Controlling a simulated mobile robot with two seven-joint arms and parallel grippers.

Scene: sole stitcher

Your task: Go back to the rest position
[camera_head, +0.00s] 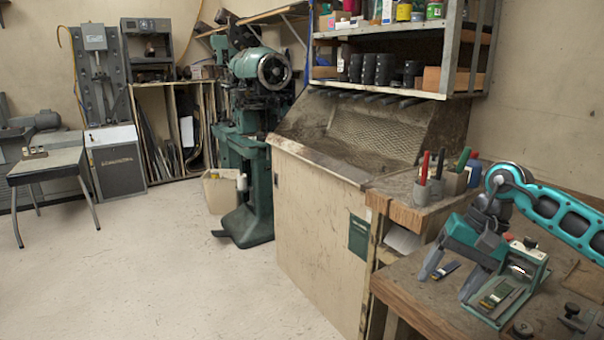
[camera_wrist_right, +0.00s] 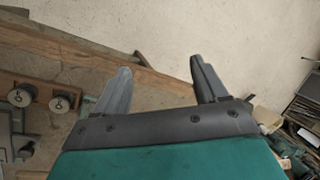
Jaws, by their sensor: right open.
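My right gripper (camera_head: 449,284) reaches in from the right over the wooden workbench (camera_head: 412,302). Its two grey fingers are spread apart with nothing between them. The wrist view also shows the open fingers (camera_wrist_right: 160,68) near the bench's wooden edge (camera_wrist_right: 100,58), with floor beyond. A small dark piece with a yellow part (camera_head: 446,270) lies on the bench beside the fingers. My left gripper is not in view.
Dark knobs (camera_head: 572,311) stand at the bench's right front; similar round knobs (camera_wrist_right: 22,95) show in the wrist view. Holders with red and green handled tools (camera_head: 430,187) stand on a raised ledge behind the arm. A green machine (camera_head: 258,185) stands further back. The floor (camera_head: 160,270) at left is clear.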

